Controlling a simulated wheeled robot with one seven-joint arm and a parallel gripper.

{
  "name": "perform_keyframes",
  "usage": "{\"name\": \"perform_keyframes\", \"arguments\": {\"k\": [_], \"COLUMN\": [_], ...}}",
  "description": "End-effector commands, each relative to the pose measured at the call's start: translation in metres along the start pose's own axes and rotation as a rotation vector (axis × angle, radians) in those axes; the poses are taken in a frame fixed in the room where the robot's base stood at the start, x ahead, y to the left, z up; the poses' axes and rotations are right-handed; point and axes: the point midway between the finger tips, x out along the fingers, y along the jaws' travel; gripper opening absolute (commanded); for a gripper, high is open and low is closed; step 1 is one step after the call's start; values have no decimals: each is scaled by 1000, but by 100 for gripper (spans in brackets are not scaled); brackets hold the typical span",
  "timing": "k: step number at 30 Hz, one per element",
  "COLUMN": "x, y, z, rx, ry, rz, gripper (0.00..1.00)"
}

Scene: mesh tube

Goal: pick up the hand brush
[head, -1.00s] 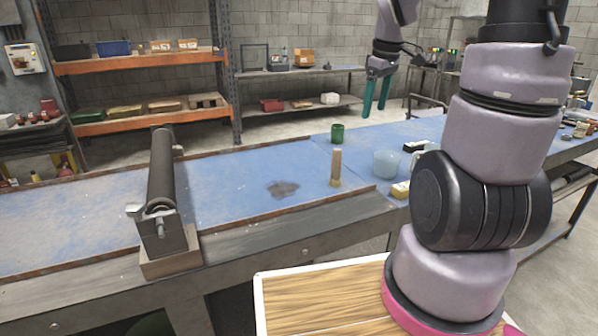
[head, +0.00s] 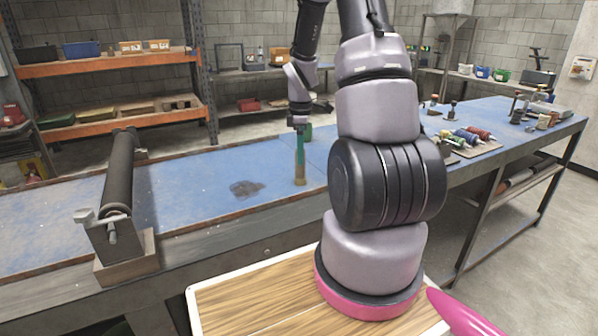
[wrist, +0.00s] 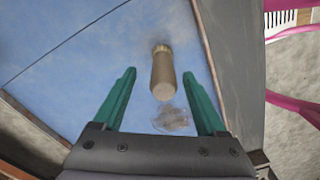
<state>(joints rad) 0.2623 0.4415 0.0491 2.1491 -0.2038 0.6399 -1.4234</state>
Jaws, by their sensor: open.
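The hand brush (head: 300,181) stands upright on the blue bench top, a slim light-brown cylinder, near the bench's front edge. In the head view, a green finger of my gripper (head: 301,150) hangs pointing down in front of its upper part. In the wrist view, the brush (wrist: 163,75) lies between the lines of the two green fingers, roughly centred. My gripper is open and the fingers stand apart on either side, with clear blue surface between each and the brush. How far down the fingers reach beside it is hard to tell.
A dark roller on a wooden block (head: 118,190) stands at the left on the bench edge. A dark stain (head: 246,188) marks the blue bench top (head: 200,180) left of the brush. Bottles and coloured spools (head: 470,138) lie at the right. My arm hides the bench middle.

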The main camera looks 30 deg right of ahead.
Motion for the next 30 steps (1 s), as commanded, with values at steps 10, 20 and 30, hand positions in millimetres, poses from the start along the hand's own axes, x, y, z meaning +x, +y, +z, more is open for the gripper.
{"name": "perform_keyframes", "arguments": {"k": [10,20,30], "x": [46,49,48], "y": [-4,-4,-4], "z": [-2,-2,-2], "rx": [0,1,1], "ry": [-1,0,0], "rz": [-1,1,1], "gripper": [74,55,0]}}
